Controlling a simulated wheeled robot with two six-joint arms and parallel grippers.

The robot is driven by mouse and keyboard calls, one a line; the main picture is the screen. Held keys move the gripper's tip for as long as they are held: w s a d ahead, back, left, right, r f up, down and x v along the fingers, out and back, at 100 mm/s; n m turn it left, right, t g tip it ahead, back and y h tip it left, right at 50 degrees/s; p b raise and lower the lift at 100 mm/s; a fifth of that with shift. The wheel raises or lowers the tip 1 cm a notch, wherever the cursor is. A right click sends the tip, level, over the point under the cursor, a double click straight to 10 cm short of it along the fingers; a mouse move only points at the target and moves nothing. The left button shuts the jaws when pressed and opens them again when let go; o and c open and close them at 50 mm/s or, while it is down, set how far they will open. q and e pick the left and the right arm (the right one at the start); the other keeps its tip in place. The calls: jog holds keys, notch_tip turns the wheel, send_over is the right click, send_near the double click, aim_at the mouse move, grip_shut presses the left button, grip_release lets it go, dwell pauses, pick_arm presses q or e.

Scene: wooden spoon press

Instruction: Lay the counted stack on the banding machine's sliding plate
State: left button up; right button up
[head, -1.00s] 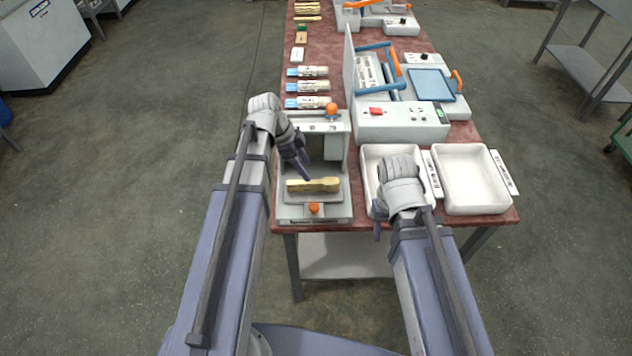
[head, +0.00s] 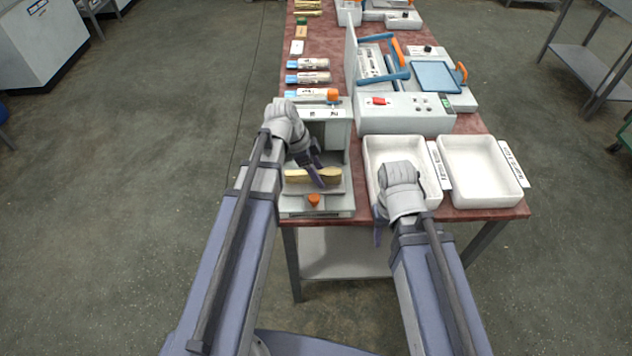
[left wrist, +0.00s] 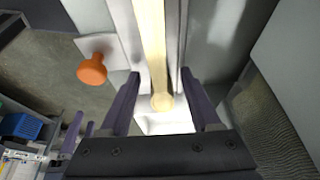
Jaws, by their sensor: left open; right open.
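A stack of wooden spoons (head: 298,176) lies on the sliding plate (head: 299,189) of the grey banding machine (head: 324,114) at the table's near left. The stack also shows in the left wrist view (left wrist: 152,45), running lengthwise between the fingers. My left gripper (head: 322,175) is open over the stack's right part and hides some of it in the head view. In the left wrist view the open fingers (left wrist: 163,110) stand to either side of the spoon end, apart from it. My right gripper (head: 378,230) is open and empty at the near white tray's front edge.
Two white trays (head: 479,142) stand right of the machine. An orange knob (head: 314,200) sits at the machine's front. Behind are a white device with a blue-handled press (head: 405,117), several labelled packs (head: 308,78) and more spoon stacks (head: 307,5).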

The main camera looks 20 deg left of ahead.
pick_arm(q)
jog(key=shift+c, duration=0.4)
grip_shut()
